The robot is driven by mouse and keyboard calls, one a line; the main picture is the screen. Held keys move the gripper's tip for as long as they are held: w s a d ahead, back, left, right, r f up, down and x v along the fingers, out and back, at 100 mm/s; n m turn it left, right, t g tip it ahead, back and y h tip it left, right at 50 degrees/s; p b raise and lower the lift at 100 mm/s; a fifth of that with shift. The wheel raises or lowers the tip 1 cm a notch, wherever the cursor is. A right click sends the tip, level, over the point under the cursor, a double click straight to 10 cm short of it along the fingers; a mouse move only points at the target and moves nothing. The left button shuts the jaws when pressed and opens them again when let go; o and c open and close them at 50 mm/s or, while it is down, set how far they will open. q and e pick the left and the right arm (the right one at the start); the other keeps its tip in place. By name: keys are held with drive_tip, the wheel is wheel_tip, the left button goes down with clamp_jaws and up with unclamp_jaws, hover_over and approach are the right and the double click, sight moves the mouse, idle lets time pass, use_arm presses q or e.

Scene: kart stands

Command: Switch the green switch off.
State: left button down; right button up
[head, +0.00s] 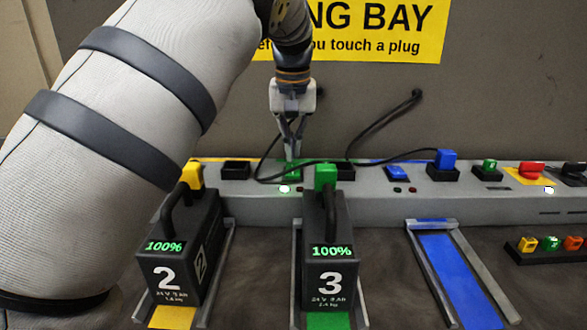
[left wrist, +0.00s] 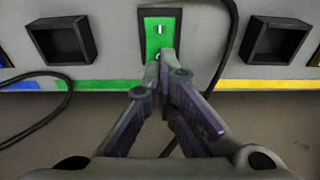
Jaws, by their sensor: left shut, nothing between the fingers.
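The green switch (head: 291,171) is set in the grey panel on the bench, in a black frame. It shows larger in the left wrist view (left wrist: 158,38), with a white bar mark at its upper end and a small round mark near its lower end. My left gripper (head: 290,155) points down at the switch from above, shut and empty. In the left wrist view its closed fingertips (left wrist: 166,62) overlap the lower end of the switch; I cannot tell whether they touch it. A white lamp (head: 284,188) glows below the switch. My right gripper is out of view.
Battery 2 (head: 182,250) and battery 3 (head: 331,250) stand in front of the panel, each reading 100%. The blue bay (head: 455,270) is empty.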

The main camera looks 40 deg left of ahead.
sight(293, 166)
use_arm(q)
drive_tip(key=shift+f, duration=1.2)
idle(0.8)
drive_tip(key=shift+r, duration=3.55)
drive_tip(key=shift+f, duration=0.1)
